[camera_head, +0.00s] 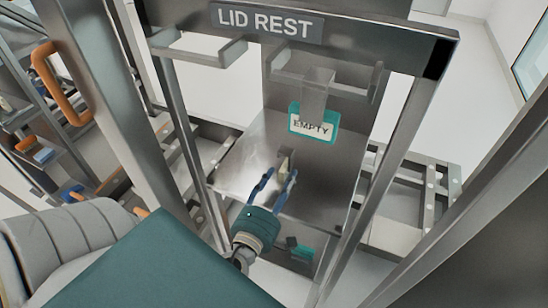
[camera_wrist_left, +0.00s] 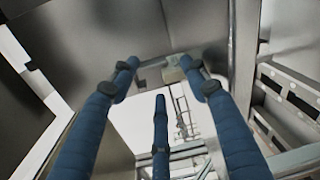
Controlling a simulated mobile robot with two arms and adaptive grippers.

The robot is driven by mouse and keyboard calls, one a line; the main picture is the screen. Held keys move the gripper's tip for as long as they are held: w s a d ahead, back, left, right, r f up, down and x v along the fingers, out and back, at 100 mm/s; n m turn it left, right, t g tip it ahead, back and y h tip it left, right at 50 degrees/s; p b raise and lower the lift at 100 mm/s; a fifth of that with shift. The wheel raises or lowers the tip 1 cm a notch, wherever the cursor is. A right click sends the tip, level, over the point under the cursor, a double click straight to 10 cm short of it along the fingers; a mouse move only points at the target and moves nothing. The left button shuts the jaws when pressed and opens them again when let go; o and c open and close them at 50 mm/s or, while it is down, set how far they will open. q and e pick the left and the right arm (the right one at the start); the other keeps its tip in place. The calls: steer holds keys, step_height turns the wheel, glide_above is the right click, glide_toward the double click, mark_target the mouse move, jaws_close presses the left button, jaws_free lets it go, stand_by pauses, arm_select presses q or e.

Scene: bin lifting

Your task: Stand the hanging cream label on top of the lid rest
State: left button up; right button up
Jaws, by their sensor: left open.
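The lid rest (camera_head: 400,48) is a dark metal crossbar on uprights, with a "LID REST" sign at the top of the head view. A label reading "EMPTY" (camera_head: 312,125), pale-faced with a teal border, hangs upright below it by a metal strip. I cannot tell which of the two is the task's label. My left gripper (camera_head: 277,182) has its blue fingers spread, open, below the "EMPTY" label. My right gripper is out of view.
Metal brackets (camera_head: 205,50) project under the crossbar, close above the "EMPTY" label. Metal uprights (camera_head: 395,150) flank my left gripper. An orange handle (camera_head: 60,85) is at the left. Roller rails (camera_head: 425,190) lie at the right.

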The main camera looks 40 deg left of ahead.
arm_select(q)
steer(key=b+v, duration=0.1)
steer(key=v, duration=0.3)
steer(key=shift+s+f, duration=0.1)
steer(key=shift+s+d+r, duration=0.1)
steer(key=shift+s+r, duration=0.15)
steer(key=shift+s, duration=0.15)
